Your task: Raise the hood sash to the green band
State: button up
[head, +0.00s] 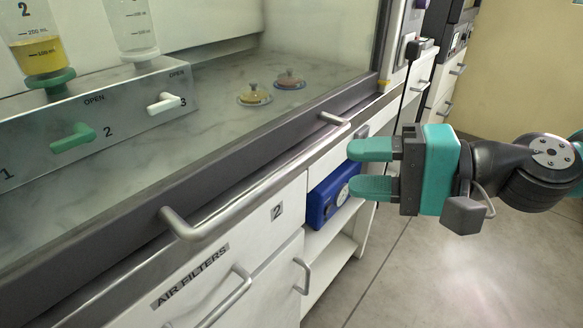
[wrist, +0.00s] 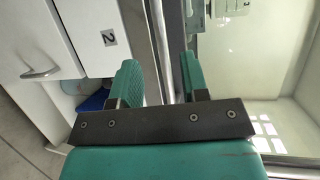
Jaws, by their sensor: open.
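The hood sash is a glass pane with a dark grey bottom frame (head: 250,155), seen low across the hood opening in the head view. A long silver bar handle (head: 262,181) runs along its front. My gripper (head: 354,168) is open and empty, just right of the handle's far end and apart from it in the head view. In the wrist view, my gripper (wrist: 160,68) has its two green fingers spread, with a silver bar (wrist: 160,35) showing beyond and between them. I cannot make out a green band in either view.
Inside the hood are a panel with valve levers (head: 75,138), two bottles and two small dishes (head: 254,95). Below are white cabinets with handles (head: 225,300) and a blue box (head: 325,200) on a shelf. Open floor (head: 400,270) lies to the right.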

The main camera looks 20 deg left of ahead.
aim_at(298, 167)
jog(key=a, duration=0.3)
jog(key=a+f, duration=0.1)
jog(key=a, duration=0.5)
jog(key=shift+a+f, duration=0.2)
jog(key=shift+f, duration=0.15)
grip_shut()
